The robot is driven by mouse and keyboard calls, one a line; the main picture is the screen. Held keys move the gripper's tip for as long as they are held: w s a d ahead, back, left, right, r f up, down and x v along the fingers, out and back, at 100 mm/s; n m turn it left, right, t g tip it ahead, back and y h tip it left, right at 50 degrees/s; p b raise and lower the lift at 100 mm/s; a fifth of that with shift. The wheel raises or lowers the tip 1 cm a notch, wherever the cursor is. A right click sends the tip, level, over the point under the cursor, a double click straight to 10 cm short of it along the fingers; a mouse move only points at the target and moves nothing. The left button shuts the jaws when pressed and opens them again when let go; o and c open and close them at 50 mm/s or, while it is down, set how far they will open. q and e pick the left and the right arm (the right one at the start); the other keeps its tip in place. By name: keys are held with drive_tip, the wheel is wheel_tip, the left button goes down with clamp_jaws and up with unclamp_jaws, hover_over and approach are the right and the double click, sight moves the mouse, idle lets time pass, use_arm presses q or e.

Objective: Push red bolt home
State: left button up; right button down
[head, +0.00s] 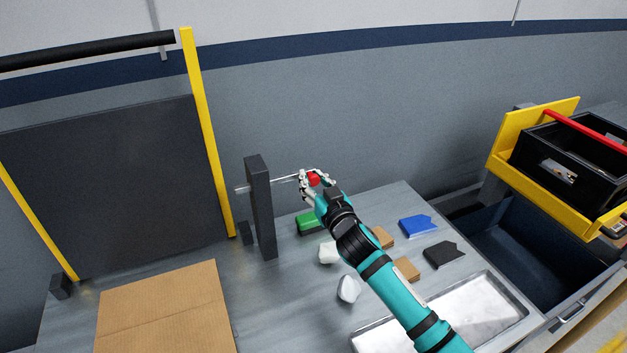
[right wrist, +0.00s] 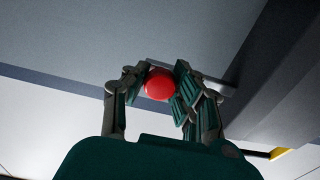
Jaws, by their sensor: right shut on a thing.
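The red bolt has a round red knob (head: 314,179) at the right end of a thin grey rod (head: 284,180). The rod passes through an upright dark post (head: 262,205), and a short end of it sticks out on the post's left side. My right gripper (head: 313,180) is shut on the red knob, to the right of the post, with a length of bare rod between them. In the right wrist view the red knob (right wrist: 159,84) sits between the fingers. My left gripper is not in view.
A dark panel with yellow posts (head: 208,130) stands left of the bolt. A cardboard sheet (head: 165,310), a green block (head: 306,223), a blue piece (head: 417,225), a dark piece (head: 443,254) and a pale tray (head: 470,310) lie on the grey bench. A black crate (head: 530,150) is at right.

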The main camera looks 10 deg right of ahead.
sight(296, 177)
drive_tip(key=shift+s+a, duration=0.15)
drive_tip(key=shift+a, duration=0.75)
drive_tip(key=shift+s+a, duration=0.15)
drive_tip(key=shift+a, duration=0.7)
drive_tip(key=shift+d, duration=0.1)
drive_tip(key=c, duration=1)
unclamp_jaws()
drive_tip(key=shift+s, duration=0.1)
drive_tip(key=s+d, duration=0.2)
drive_tip(key=s, duration=0.9)
drive_tip(key=shift+s+d, duration=0.15)
drive_tip(key=shift+s, duration=0.2)
